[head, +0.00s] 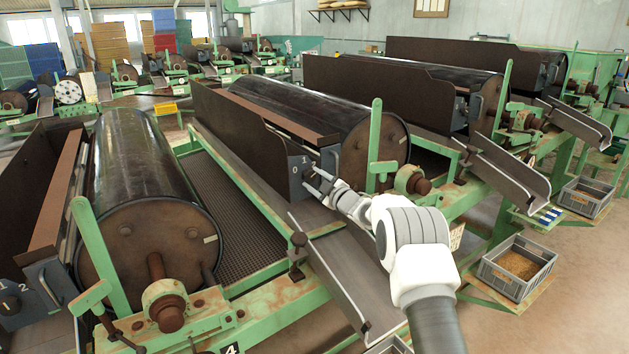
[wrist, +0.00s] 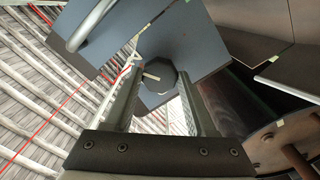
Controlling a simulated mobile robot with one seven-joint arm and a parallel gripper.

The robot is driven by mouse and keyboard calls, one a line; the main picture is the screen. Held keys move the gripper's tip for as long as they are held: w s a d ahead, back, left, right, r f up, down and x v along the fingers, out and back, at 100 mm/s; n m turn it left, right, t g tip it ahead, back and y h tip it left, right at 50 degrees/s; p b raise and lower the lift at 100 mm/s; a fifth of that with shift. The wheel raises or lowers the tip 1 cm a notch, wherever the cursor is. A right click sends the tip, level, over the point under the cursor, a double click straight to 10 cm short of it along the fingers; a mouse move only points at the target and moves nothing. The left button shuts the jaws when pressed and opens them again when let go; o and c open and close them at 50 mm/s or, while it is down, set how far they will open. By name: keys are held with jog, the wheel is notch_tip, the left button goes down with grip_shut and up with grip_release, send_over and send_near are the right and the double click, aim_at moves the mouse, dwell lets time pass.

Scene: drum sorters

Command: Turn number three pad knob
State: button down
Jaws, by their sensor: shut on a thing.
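A dark, many-sided knob (wrist: 160,77) sits on a blue-grey panel (wrist: 190,35) in the wrist view, with a pale pointer mark at its left side. My gripper (wrist: 158,88) is shut on this knob, one finger on each side. In the head view, my gripper (head: 311,180) reaches the small panel (head: 295,169) at the near end of the middle drum sorter. Marks 0 and 1 show on that panel. The knob itself is hidden or too small to make out there. I see no clear number three on this machine.
A drum sorter (head: 148,200) stands at left, with its own knob (head: 10,300) and a green post. A plate marked 4 (head: 231,349) is at bottom. A green post (head: 374,145) rises right of my gripper. Grey crates (head: 512,284) stand at right.

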jog(key=shift+c, duration=1.1)
grip_release()
jog(key=shift+s+d, duration=0.1)
jog(key=p+v, duration=0.1)
jog(key=v, duration=1.6)
jog(key=shift+r, duration=0.1)
